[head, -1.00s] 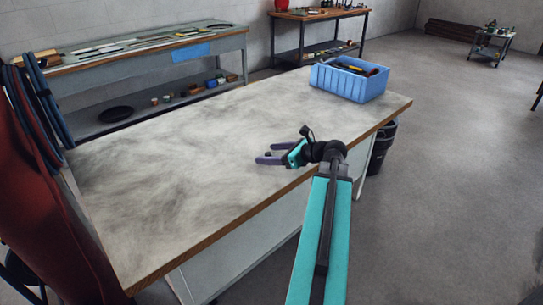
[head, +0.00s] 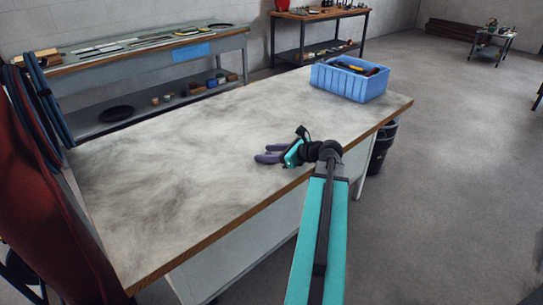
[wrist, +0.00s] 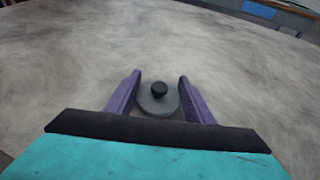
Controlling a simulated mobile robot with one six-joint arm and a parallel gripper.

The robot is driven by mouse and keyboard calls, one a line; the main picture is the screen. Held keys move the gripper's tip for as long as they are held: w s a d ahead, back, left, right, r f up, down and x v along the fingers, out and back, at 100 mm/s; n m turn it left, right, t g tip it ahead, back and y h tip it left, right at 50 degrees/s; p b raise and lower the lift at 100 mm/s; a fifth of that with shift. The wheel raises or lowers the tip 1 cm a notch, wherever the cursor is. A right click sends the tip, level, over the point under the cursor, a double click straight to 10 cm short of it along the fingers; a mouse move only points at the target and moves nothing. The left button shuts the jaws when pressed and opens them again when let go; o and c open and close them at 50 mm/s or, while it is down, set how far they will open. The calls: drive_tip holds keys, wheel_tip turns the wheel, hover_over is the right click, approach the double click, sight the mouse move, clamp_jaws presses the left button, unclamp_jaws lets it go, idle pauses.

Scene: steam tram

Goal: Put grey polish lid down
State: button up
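The grey polish lid (wrist: 158,104), a round grey disc with a dark knob on top, shows in the wrist view between my two purple fingers. My gripper (wrist: 159,78) looks shut on it, with a finger against each side. In the head view my gripper (head: 261,154) is low over the near right part of the pale, smudged workbench (head: 170,190). The lid cannot be made out in the head view. I cannot tell whether its underside touches the bench top.
A blue crate (head: 340,84) with tools stands at the bench's far right end. A dark bin (head: 384,145) is on the floor beside the bench. The bench top left of my gripper is clear. Blue hoses (head: 42,105) hang at the left.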

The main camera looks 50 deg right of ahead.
sight(268, 153)
drive_tip(key=shift+c, duration=0.8)
drive_tip(key=shift+s, duration=0.1)
clamp_jaws()
drive_tip(key=shift+r, duration=0.1)
drive_tip(key=shift+r, duration=1.7)
drive_tip(key=s+a, duration=0.1)
drive_tip(key=s, duration=0.1)
drive_tip(key=s+a, duration=0.2)
drive_tip(key=shift+a+r, duration=0.15)
drive_tip(key=shift+a, duration=0.05)
drive_tip(key=shift+d+b, duration=0.2)
drive_tip(key=shift+b, duration=1.05)
drive_tip(key=shift+s+a+b, duration=0.1)
drive_tip(key=shift+s+b, duration=0.05)
drive_tip(key=shift+b, duration=0.7)
drive_tip(key=s+b, duration=0.1)
drive_tip(key=b, duration=0.4)
drive_tip(key=shift+a+b, duration=0.4)
